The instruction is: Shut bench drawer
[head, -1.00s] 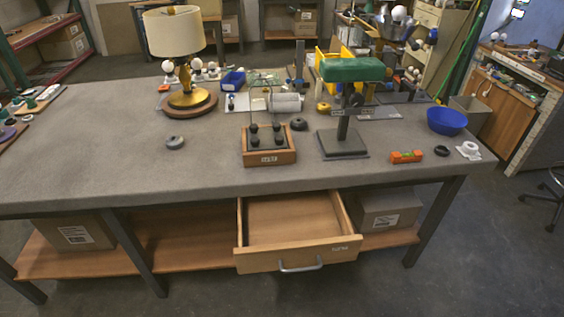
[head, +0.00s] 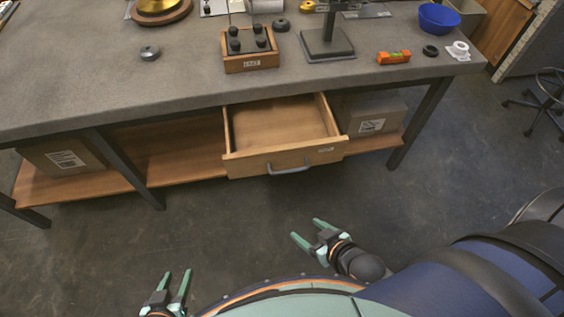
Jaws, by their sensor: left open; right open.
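The bench drawer (head: 285,161) is pulled out from under the grey workbench (head: 120,97). It is wooden, with a grey bar handle (head: 289,169) on its front, and its visible inside looks empty. My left gripper (head: 176,275) is open and empty at the bottom of the head view, below and left of the drawer. My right gripper (head: 306,229) is open and empty, below the drawer front in the picture and apart from the handle.
A wooden block with black knobs (head: 251,62), a dark stand (head: 327,46), an orange level (head: 394,57) and a blue bowl (head: 439,18) are on the bench. Cardboard boxes (head: 372,115) stand on the shelf below. The floor before the drawer is clear.

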